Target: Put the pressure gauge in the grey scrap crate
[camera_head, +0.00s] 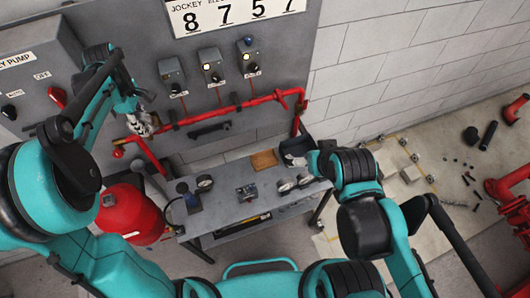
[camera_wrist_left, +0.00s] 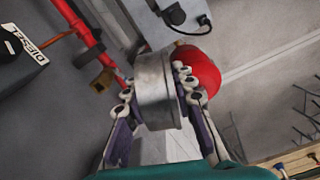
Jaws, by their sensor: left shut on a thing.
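My left gripper (camera_head: 138,122) is raised beside the red pipe on the grey wall panel. In the left wrist view, my left gripper (camera_wrist_left: 152,105) is shut on the pressure gauge (camera_wrist_left: 154,85), a round grey metal case held between both fingers. Its dial face is turned away there. My right gripper (camera_head: 316,162) is at the right end of the bench, beside a dark grey open box (camera_head: 296,149). This box may be the scrap crate; I cannot tell whether the gripper touches it. The right fingers are too small to read.
The grey bench (camera_head: 225,212) carries several round gauges, one at its left (camera_head: 205,181), a small device (camera_head: 247,192) and a brown board (camera_head: 263,159). The red pipe (camera_head: 225,110) runs above it. A red tank (camera_head: 128,214) stands left of the bench.

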